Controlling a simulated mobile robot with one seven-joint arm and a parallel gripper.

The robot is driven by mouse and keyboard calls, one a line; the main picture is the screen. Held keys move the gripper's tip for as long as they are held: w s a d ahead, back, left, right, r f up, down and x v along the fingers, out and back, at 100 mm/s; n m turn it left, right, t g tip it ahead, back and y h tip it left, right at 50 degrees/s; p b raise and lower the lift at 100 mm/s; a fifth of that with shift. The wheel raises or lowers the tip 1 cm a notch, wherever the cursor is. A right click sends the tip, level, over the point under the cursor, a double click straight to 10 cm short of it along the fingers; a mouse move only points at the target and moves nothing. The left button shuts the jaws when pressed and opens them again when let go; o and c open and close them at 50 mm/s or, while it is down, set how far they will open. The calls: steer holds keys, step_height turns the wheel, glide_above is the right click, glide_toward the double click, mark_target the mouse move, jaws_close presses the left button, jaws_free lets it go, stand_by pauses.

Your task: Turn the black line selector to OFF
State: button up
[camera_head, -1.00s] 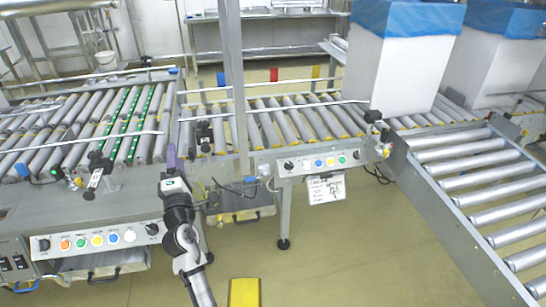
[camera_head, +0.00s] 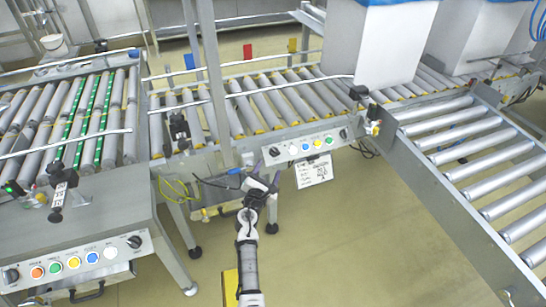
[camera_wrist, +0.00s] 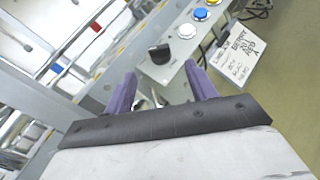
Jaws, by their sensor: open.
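A black selector knob (camera_head: 274,151) sits at the left end of the middle conveyor's control panel (camera_head: 308,145). In the wrist view, the black knob (camera_wrist: 160,53) is just beyond the fingertips, beside a white button (camera_wrist: 187,31). Another black knob (camera_head: 343,133) is at that panel's right end. Any label telling which is the line selector is unreadable. My gripper (camera_head: 263,178) is open and empty, below and in front of the left knob. Its purple fingers (camera_wrist: 160,76) are spread apart and appear clear of the knob.
A handwritten sign (camera_head: 314,172) hangs below the panel. A left control panel (camera_head: 75,262) has two more black knobs and coloured buttons. A metal post (camera_head: 213,85) stands behind my arm. A roller conveyor (camera_head: 480,170) extends at right; floor between is open.

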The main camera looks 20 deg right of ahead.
mark_target(275, 153)
steer(key=b+x, duration=0.1)
steer(key=x, duration=0.6)
steer(key=shift+w+d, duration=0.1)
steer(key=shift+w, duration=0.15)
steer(key=c, duration=1)
